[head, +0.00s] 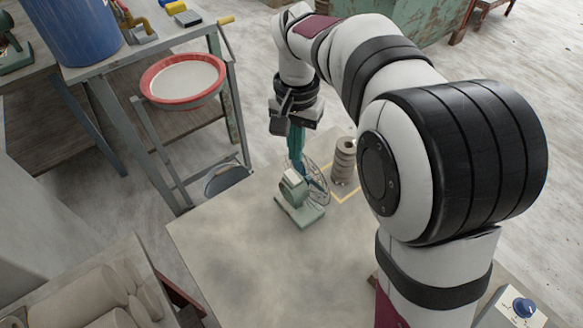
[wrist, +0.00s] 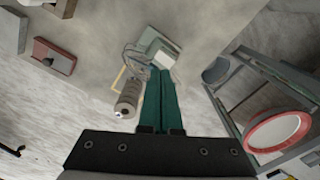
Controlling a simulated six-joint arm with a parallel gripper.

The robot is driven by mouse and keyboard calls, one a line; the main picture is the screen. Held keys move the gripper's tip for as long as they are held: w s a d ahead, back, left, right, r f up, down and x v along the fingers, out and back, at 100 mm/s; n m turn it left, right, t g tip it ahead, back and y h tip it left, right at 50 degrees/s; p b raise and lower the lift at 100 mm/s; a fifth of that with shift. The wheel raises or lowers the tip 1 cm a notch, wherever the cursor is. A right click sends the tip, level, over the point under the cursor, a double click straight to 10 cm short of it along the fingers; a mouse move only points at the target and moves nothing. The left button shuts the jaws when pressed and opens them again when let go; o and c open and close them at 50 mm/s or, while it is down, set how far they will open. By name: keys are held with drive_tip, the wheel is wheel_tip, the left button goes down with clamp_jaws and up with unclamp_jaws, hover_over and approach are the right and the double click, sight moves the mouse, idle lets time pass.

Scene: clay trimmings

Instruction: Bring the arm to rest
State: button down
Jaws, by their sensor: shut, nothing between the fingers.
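My gripper (head: 297,160) is shut and empty, with its teal fingers pointing down above the far end of the worktable (head: 215,255). In the wrist view the two fingers (wrist: 160,85) lie side by side with nothing between them. A small pale green fan-like device (head: 299,203) with a wire guard stands on the table just below the fingertips in the head view. It also shows beyond the fingertips in the wrist view (wrist: 158,48). I cannot tell whether the fingers touch it.
A grey ribbed cylinder (head: 343,160) stands by a yellow-taped outline right of the fan. A red-rimmed white basin (head: 183,80) is at the side stand, near a blue barrel (head: 75,30). A box with a blue knob (head: 522,308) is at lower right. The table's middle is clear.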

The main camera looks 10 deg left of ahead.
drive_tip(key=s+d+r+m+y, duration=0.1)
drive_tip(key=s+d, duration=0.4)
drive_tip(key=s, duration=0.2)
drive_tip(key=s+d+r+m, duration=0.1)
drive_tip(key=s+d+r, duration=0.1)
drive_tip(key=s+d, duration=0.35)
drive_tip(key=s+f, duration=0.4)
drive_tip(key=s, duration=0.8)
drive_tip(key=shift+s+d+f+m+y, duration=0.15)
drive_tip(key=shift+s+d+m+y, duration=0.15)
drive_tip(key=shift+s+d+y, duration=0.1)
